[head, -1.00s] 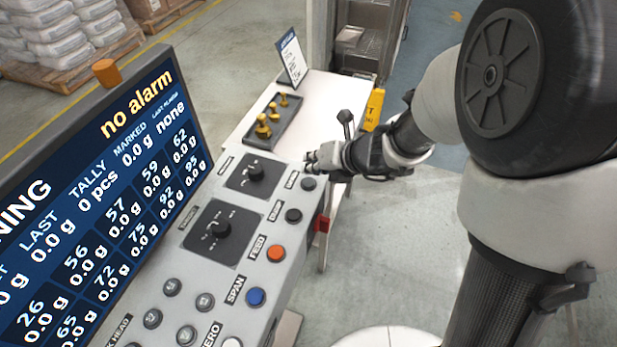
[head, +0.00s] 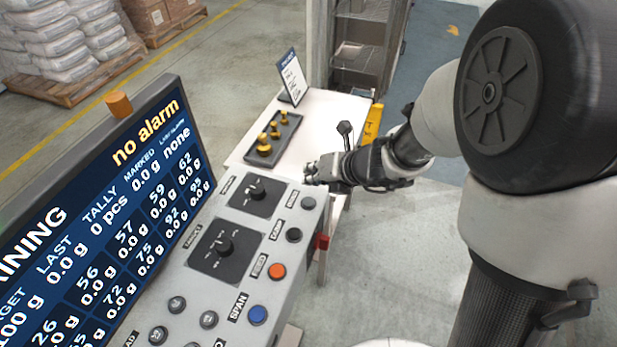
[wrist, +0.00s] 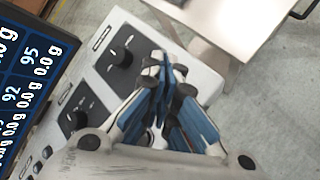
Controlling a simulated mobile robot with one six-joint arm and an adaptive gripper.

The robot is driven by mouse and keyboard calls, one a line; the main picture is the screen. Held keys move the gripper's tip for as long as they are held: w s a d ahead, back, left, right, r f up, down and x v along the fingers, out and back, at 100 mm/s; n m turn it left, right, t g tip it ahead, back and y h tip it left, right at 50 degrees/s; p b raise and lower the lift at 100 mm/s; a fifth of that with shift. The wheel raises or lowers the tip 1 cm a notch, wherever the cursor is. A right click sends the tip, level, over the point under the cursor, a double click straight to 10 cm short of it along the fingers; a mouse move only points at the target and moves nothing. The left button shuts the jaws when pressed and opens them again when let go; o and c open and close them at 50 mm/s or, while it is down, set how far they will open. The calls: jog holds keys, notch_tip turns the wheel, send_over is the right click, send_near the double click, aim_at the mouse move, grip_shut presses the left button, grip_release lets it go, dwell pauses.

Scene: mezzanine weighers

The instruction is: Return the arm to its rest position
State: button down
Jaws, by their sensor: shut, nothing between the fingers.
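My gripper (head: 311,173) is at the far right corner of the grey control panel (head: 215,292), above or just beside its edge; I cannot tell the exact height. In the wrist view my gripper (wrist: 166,62) has its blue-sided fingers drawn together with nothing held. Behind the fingers lie the panel (wrist: 122,28) and its black rotary knobs. My arm reaches in from the right side of the head view, bent at the elbow.
A screen (head: 95,225) reading "no alarm" stands at left. Beyond the panel, a white table (head: 325,118) holds a dark tray (head: 285,152) of brass weights and a sign (head: 292,76). A yellow sign (head: 373,122) stands near my wrist. Open floor (head: 400,260) lies right of the panel.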

jog(key=s+r+n+g, duration=0.2)
jog(key=s+r+n, duration=0.9)
jog(key=s+n, duration=0.65)
jog(key=s+d+r+n+h, duration=0.2)
jog(key=s+d+n+h, duration=0.4)
jog(key=d+n, duration=0.7)
jog(key=s+n, duration=0.2)
jog(key=n, duration=0.3)
jog(key=shift+s+d+h, duration=0.3)
jog(key=shift+s, duration=0.1)
jog(key=shift+a+n, duration=0.1)
jog(key=shift+n, duration=0.15)
